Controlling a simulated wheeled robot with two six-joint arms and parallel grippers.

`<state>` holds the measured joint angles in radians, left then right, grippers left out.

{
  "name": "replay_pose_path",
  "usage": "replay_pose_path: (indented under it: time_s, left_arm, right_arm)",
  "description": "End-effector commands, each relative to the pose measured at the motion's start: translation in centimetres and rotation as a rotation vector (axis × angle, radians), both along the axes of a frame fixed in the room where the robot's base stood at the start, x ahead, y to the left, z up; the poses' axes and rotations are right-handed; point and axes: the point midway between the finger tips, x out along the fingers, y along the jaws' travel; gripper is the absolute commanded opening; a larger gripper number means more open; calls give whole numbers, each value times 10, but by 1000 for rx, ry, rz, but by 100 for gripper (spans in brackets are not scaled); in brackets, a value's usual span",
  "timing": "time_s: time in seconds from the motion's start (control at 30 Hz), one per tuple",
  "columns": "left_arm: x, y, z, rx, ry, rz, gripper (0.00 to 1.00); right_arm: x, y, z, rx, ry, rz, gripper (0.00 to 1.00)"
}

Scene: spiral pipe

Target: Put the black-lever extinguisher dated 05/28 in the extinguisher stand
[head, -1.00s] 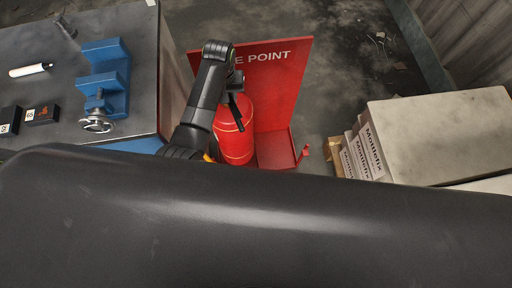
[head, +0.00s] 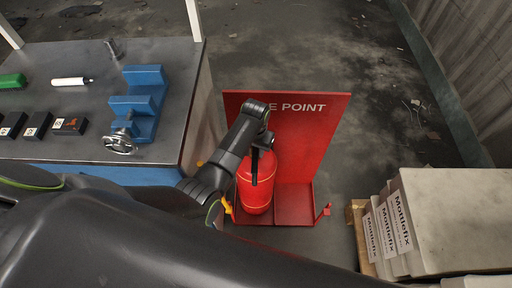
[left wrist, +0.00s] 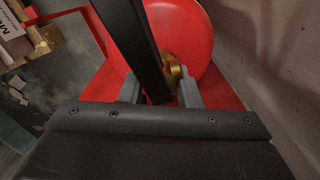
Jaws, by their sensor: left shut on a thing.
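A red extinguisher (head: 257,192) with a black lever stands upright before the red back panel of the extinguisher stand (head: 312,140), over the left part of its base. I cannot tell whether its bottom rests there. Its date is not readable. My left gripper (head: 264,146) is shut at the extinguisher's top, from the left and above. In the left wrist view the fingers (left wrist: 160,95) close around the brass neck (left wrist: 173,72), with the black lever (left wrist: 138,40) crossing in front and the red body (left wrist: 190,25) beyond. My right gripper is not in view.
A workbench (head: 90,75) with a blue vise (head: 140,100) and small black boxes stands at left. Pale boxes (head: 395,225) marked Mottlefix and a pale block (head: 460,215) stand at right. Bare floor (head: 375,140) lies between the stand and the right wall.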

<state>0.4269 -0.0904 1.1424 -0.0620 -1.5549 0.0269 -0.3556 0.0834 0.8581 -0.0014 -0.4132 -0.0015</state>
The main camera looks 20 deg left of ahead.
Motion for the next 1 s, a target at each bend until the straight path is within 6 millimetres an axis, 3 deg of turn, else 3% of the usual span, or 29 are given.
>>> replay_pose_path:
  time_s: [0.03,0.37,0.63,0.67,0.7,0.83,1.0]
  left_arm:
    - [8,-2,7,-2,-22,-2,0]
    - [7,-2,-26,-2,-18,-1,0]
    - [9,-2,-27,-3,-25,-2,0]
    - [0,0,-37,-1,-2,1,31]
    - [0,0,-38,-1,-1,1,37]
    - [-1,0,-37,-1,0,1,52]
    - [-1,0,-37,0,1,1,52]
  right_arm:
    - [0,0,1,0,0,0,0]
    - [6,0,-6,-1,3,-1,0]
    - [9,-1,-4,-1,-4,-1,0]
    - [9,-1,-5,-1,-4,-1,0]
    - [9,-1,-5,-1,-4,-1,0]
    - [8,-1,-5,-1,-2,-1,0]
    - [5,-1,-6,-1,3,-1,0]
